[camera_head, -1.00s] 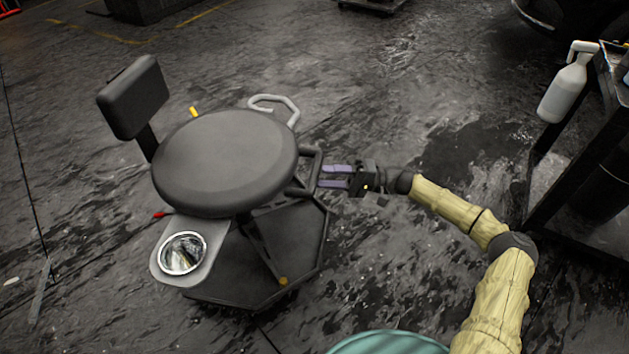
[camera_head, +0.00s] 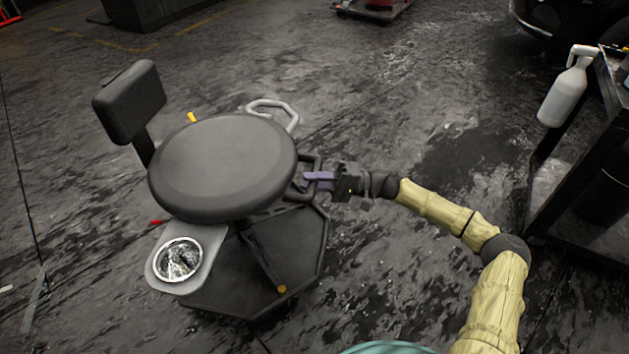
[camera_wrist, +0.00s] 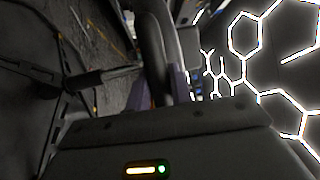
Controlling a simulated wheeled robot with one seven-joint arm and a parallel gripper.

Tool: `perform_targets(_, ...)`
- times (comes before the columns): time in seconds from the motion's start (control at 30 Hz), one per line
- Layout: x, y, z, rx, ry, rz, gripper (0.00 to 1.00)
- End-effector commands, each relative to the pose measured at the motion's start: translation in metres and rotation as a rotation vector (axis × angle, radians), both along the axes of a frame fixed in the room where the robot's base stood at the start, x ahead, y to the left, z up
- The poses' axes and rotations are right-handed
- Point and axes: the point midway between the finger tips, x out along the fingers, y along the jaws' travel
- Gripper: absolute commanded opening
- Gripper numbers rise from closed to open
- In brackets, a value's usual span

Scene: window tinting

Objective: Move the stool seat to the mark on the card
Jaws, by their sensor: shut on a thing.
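The stool seat (camera_head: 222,165) is a round black cushion on a stool with a backrest (camera_head: 130,101) at its far left and a dark hexagonal base (camera_head: 262,262) on the floor. A dark bar handle (camera_head: 312,164) sticks out at the seat's right side. My gripper (camera_head: 312,181) is at that handle, its purple fingers shut on it. In the wrist view the dark curved bar (camera_wrist: 153,58) runs between the fingers (camera_wrist: 164,92). I cannot make out a card or a mark in either view.
A grey side tray with a metal bowl (camera_head: 178,259) juts from the stool's front left. A pale looped handle (camera_head: 275,108) is behind the seat. A black cart (camera_head: 550,190) with a white spray bottle (camera_head: 566,92) stands at the right. Floor between is open.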

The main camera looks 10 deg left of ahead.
Motion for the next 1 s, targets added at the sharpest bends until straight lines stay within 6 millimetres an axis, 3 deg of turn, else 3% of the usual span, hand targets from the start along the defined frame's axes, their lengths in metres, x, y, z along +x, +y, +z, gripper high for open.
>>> perform_targets(0.5, 0.0, 0.0, 0.051, 0.002, 0.0, 0.0, 0.0)
perform_targets(0.87, 0.0, 0.0, 0.051, 0.002, 0.0, 0.0, 0.0)
perform_targets(0.9, 0.0, 0.0, 0.051, 0.002, 0.0, 0.0, 0.26)
perform_targets(1.0, 0.0, 0.0, 0.05, 0.001, -0.001, 0.0, 0.43)
